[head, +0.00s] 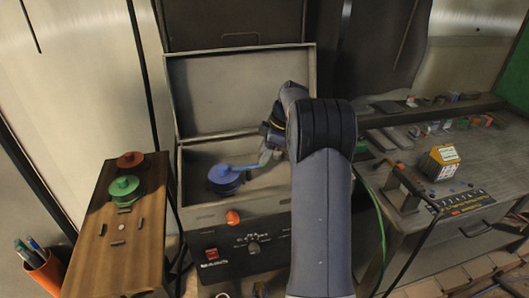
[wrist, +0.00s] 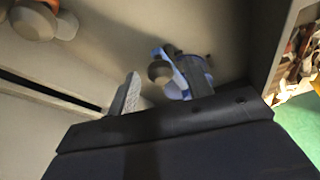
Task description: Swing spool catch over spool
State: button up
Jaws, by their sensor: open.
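A blue spool (head: 222,182) sits inside an open grey case. A thin blue arm, apparently the spool catch (head: 243,167), extends from the spool's top toward the right. My gripper (head: 265,156) is at the right end of this catch, partly hidden behind my arm. In the wrist view my gripper (wrist: 163,85) is open, its two fingers apart. The blue catch (wrist: 172,62) with a round grey knob shows beside the right finger, and the blue spool (wrist: 178,92) is partly hidden behind that finger. I cannot tell whether a finger touches the catch.
The case's raised lid (head: 243,92) stands behind. An orange knob (head: 233,217) and a control panel (head: 245,250) are in front. A cluttered bench (head: 415,220) stands right, with a green cable near my arm.

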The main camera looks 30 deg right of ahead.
jog(key=v, duration=1)
jog(key=shift+r, duration=0.4)
jog(key=shift+f, duration=0.1)
jog(key=x, duration=1)
jog(key=shift+f, duration=0.4)
jog(key=shift+s, duration=0.1)
jog(key=shift+r, duration=0.15)
